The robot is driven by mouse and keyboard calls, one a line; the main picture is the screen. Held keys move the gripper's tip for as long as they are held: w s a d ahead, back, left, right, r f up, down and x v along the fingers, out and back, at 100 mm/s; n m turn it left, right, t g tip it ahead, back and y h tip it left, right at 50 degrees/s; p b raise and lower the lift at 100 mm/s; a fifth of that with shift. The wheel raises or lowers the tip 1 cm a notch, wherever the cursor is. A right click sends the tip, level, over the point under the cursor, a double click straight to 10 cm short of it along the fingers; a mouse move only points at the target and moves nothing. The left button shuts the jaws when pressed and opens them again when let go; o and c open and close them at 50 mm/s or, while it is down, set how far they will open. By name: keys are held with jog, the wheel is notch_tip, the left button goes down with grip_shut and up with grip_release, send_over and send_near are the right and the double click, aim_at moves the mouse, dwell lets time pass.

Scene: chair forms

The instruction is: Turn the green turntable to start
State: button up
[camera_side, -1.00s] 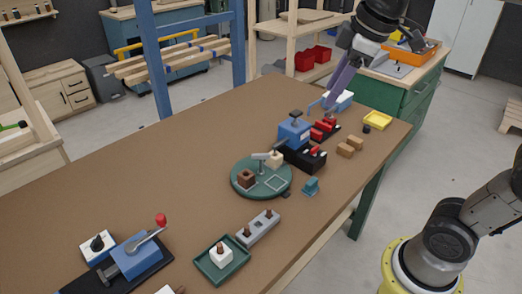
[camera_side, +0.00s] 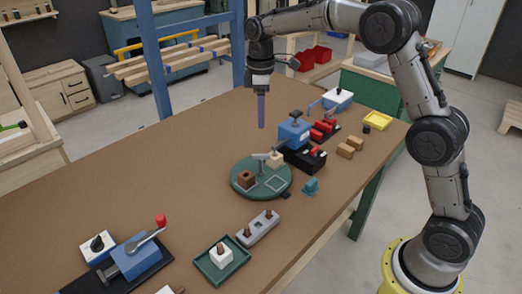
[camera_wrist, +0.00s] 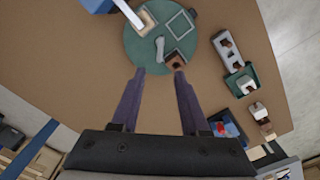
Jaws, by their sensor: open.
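The green turntable (camera_side: 252,188) is a round disc on the brown table. It bears a brown block (camera_side: 246,177), a cream block (camera_side: 275,159), a grey handle (camera_side: 261,157) and a pale square outline. In the wrist view the turntable (camera_wrist: 136,48) lies just beyond the fingertips, with the brown block (camera_wrist: 175,61) near the right finger. My gripper (camera_side: 261,127) points down above the table, behind the turntable in the side view, and touches nothing. Its two purple fingers (camera_wrist: 158,72) are apart and empty.
A blue clamp (camera_side: 294,133) and a black fixture (camera_side: 304,157) stand right behind the turntable. A small teal piece (camera_side: 310,186), a grey holder (camera_side: 258,228) and a green tray (camera_side: 222,262) are in front. A blue device with a red-knobbed lever (camera_side: 138,254) stands front left. The table's left middle is clear.

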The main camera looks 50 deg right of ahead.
aim_at(261, 154)
notch_tip(261, 154, down, 12)
jog(key=shift+f, duration=0.2)
dwell(0.4)
grip_shut()
jog(key=shift+r, duration=0.1)
dwell(1.1)
